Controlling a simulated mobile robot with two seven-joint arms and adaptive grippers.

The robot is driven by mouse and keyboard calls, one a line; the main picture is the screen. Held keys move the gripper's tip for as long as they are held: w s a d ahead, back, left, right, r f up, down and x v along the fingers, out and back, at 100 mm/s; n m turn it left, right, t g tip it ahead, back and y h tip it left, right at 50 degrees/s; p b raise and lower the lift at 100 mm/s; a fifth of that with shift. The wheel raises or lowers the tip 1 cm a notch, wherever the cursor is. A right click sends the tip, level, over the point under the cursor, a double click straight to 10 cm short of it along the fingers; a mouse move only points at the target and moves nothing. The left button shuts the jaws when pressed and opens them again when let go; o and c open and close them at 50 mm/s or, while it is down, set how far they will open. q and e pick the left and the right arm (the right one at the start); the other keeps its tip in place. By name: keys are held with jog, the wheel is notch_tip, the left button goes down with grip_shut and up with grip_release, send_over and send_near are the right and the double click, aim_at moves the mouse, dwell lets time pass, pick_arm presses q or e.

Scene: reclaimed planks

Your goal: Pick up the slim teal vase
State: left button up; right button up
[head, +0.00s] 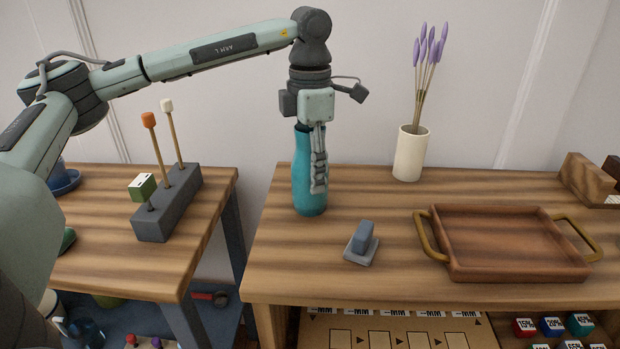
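The slim teal vase (305,180) stands upright on the right-hand wooden table, near its left end. My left gripper (318,185) points straight down at it from above. A finger hangs in front of the vase's right side and covers part of it. The other finger is not clearly seen, perhaps hidden behind the vase, so I cannot tell whether the gripper is open or shut on it. The vase's mouth is partly hidden by the gripper. My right gripper is not in view.
A brown tray (462,262) with brass handles and a cream vase (409,160) with purple flowers stand to the right. A gap separates the left table, holding a grey stand (170,205).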

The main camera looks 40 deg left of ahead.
pick_arm(q)
jog(key=c, duration=0.7)
jog(key=shift+c, duration=0.7)
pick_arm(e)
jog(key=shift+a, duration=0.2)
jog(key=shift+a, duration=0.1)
pick_arm(q)
jog(key=shift+r, duration=0.15)
